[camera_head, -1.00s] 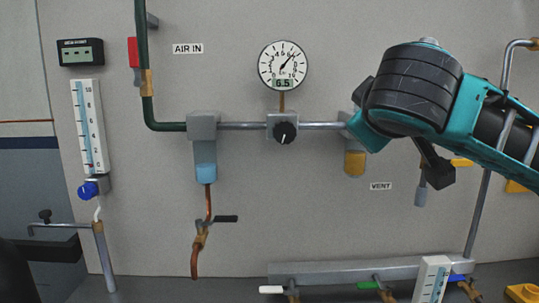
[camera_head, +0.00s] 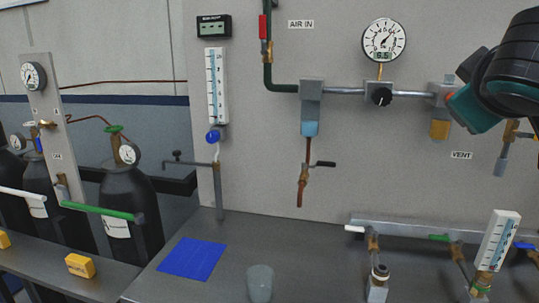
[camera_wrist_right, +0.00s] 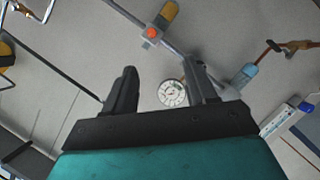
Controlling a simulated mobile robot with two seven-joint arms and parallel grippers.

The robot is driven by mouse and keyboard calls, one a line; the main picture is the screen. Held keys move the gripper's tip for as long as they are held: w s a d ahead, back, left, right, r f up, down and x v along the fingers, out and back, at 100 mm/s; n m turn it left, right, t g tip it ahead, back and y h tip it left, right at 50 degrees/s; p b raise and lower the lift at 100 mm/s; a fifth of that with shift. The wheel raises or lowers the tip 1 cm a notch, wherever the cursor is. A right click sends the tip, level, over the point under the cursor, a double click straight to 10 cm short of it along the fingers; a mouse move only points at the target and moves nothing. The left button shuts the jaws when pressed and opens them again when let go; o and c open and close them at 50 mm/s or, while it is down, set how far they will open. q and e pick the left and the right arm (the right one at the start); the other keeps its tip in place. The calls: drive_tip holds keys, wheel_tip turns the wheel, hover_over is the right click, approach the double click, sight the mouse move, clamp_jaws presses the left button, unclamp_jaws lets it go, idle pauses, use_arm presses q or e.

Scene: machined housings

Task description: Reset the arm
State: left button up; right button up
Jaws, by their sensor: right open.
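My right arm (camera_head: 505,75), teal and black, comes in at the upper right of the head view, in front of the panel near the vent fitting. Its fingers do not show clearly there. In the right wrist view my right gripper (camera_wrist_right: 163,72) has its two dark fingers spread apart, with nothing between them. The round pressure gauge (camera_wrist_right: 172,93) shows in the gap between the fingers, on the panel behind. The same gauge (camera_head: 384,40) is left of my arm in the head view. My left arm and gripper are not in view.
A grey bench (camera_head: 215,270) runs below the panel, with a blue mat (camera_head: 192,258) and a clear cup (camera_head: 260,283). A manifold rail (camera_head: 400,228) with valves is at the right. Black gas cylinders (camera_head: 130,205) stand at the left.

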drive_tip(key=s+a+f+n+g+y, duration=0.15)
drive_tip(key=a+f+y, duration=0.4)
drive_tip(key=f, duration=0.85)
drive_tip(key=s+a+f+n+g+y, duration=0.1)
drive_tip(key=a+f+n+g+y, duration=0.15)
drive_tip(key=a+f, duration=0.8)
drive_tip(key=s+d+f+m+g, duration=0.3)
drive_tip(key=s+d+f, duration=0.1)
drive_tip(key=s+f, duration=0.7)
drive_tip(key=s+d+f+m+g, duration=0.25)
drive_tip(key=s+d+f, duration=0.25)
drive_tip(key=s+f, duration=0.55)
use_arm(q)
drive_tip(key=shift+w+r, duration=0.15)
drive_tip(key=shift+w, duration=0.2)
use_arm(e)
drive_tip(key=w+a+f+t+y, duration=0.1)
drive_tip(key=w+a+f+t, duration=0.2)
drive_tip(key=w+f+t, duration=0.4)
wheel_tip(320, 180, down, 3)
drive_tip(key=shift+w+a+f, duration=0.1)
drive_tip(key=shift+w+a, duration=0.15)
drive_tip(key=shift+w, duration=0.9)
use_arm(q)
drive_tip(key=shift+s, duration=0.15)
use_arm(e)
drive_tip(key=shift+n, duration=0.25)
